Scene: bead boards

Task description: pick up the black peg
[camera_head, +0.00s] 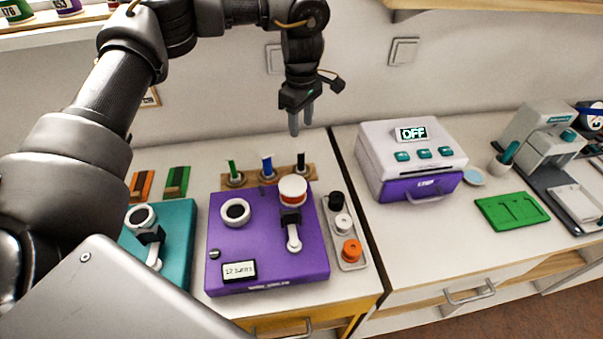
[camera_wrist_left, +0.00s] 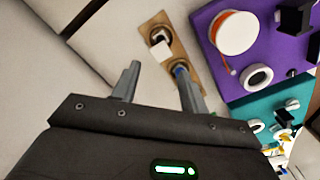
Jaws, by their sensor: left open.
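The black peg (camera_head: 301,161) stands upright at the right end of a wooden rack (camera_head: 284,174), beside a blue peg (camera_head: 267,165) and a green peg (camera_head: 233,172). My left gripper (camera_head: 301,123) is open and empty, pointing down above the rack's right end, apart from the black peg. In the left wrist view its two fingers (camera_wrist_left: 160,80) spread below the rack (camera_wrist_left: 180,45). The blue peg (camera_wrist_left: 182,73) shows beside the right finger. My right gripper is not in view.
A purple board (camera_head: 225,270) with a white-and-red spool (camera_head: 292,189) stands in front of the rack. A teal board (camera_head: 184,262) is to its left. A grey tray (camera_head: 352,262) holds black, white and orange pieces. A white-and-purple machine (camera_head: 385,150) stands to the right.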

